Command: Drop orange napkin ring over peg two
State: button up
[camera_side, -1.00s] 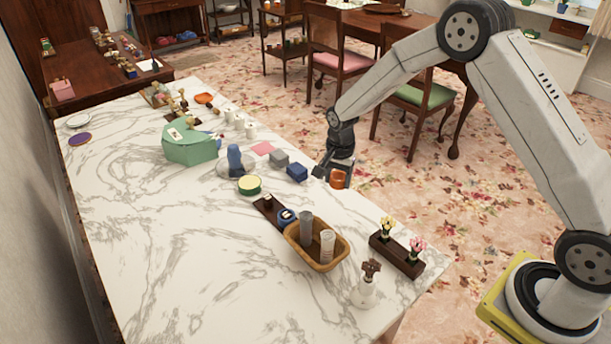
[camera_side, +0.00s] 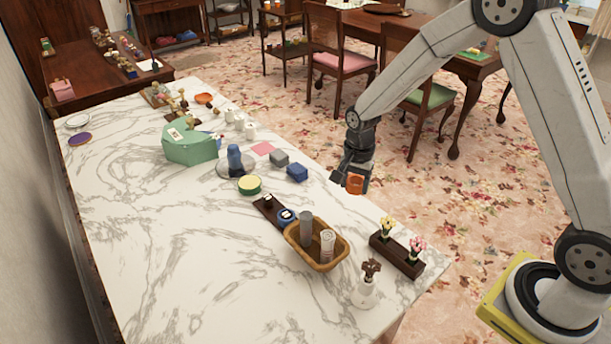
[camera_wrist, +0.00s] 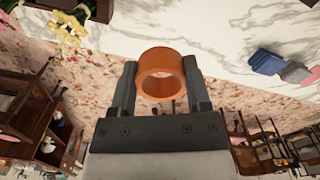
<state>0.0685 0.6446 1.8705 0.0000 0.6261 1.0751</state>
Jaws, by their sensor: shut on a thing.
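The orange napkin ring (camera_side: 355,185) is held in my gripper (camera_side: 351,179), off the table's right edge with carpet behind it. In the wrist view the orange ring (camera_wrist: 160,57) sits between the two fingers of my gripper (camera_wrist: 162,88), its opening partly facing the camera. A narrow dark wooden base (camera_side: 264,206) lies on the marble table, left of my gripper. A blue and white round piece (camera_side: 287,215) is on its near end. A small light peg tip seems to show on its far part. I cannot tell which peg is two; the basket hides the near end.
A wicker basket (camera_side: 316,263) with two tumblers stands against the dark base. A dark flower holder (camera_side: 397,256) and white vase (camera_side: 366,292) stand to its right. Blue (camera_side: 297,172) and grey blocks lie near my gripper. The marble left of the basket is clear.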

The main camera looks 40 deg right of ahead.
jog(key=shift+w, duration=0.15)
jog(key=n, duration=1.9)
send_over(270, 197)
jog(key=shift+f, duration=1.15)
jog(key=shift+f, duration=0.15)
jog(key=shift+f, duration=2.75)
jog(key=shift+f, duration=2.05)
